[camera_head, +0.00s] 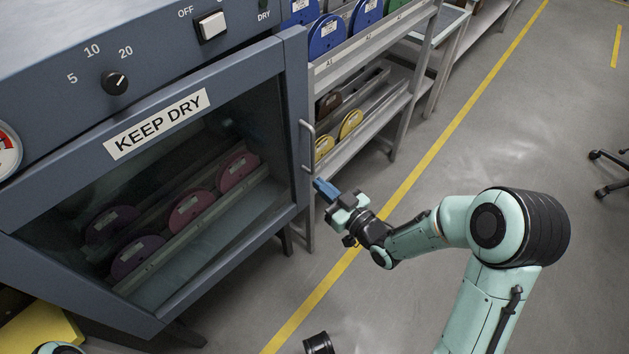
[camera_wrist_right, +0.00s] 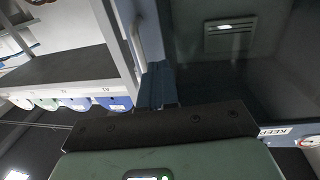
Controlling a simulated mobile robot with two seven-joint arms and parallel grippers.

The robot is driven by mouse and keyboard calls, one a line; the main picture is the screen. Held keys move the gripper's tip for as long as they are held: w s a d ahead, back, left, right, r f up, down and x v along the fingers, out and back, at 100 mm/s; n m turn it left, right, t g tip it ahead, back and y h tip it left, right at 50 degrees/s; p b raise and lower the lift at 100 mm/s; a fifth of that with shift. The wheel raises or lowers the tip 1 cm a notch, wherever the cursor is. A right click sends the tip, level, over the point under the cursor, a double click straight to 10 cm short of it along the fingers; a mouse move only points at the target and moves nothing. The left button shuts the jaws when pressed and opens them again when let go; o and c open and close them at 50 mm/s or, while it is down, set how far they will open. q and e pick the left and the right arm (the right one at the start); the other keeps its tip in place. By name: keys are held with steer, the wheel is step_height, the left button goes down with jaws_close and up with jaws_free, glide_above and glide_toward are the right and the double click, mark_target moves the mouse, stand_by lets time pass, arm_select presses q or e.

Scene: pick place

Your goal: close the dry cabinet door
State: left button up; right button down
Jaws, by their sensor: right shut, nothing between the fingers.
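The dry cabinet door (camera_head: 297,110) is a blue-grey frame around a dark glass window, with a "KEEP DRY" label (camera_head: 157,123). It looks close to flush with the cabinet front; I cannot tell whether it is fully shut. Its pale bar handle (camera_head: 307,145) is on the right edge and also shows in the right wrist view (camera_wrist_right: 133,42). My right gripper (camera_head: 323,187) is shut and empty, its blue fingers just right of the handle's lower end. In the right wrist view the fingers (camera_wrist_right: 157,86) overlap the door edge; contact is unclear. My left gripper is out of view.
A knob (camera_head: 115,83) and a switch (camera_head: 211,26) are on the panel above. A shelf rack (camera_head: 372,103) with spools stands right of the cabinet.

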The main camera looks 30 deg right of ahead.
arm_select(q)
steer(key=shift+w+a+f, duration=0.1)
arm_select(e)
steer(key=x, duration=0.3)
steer(key=shift+w, duration=0.1)
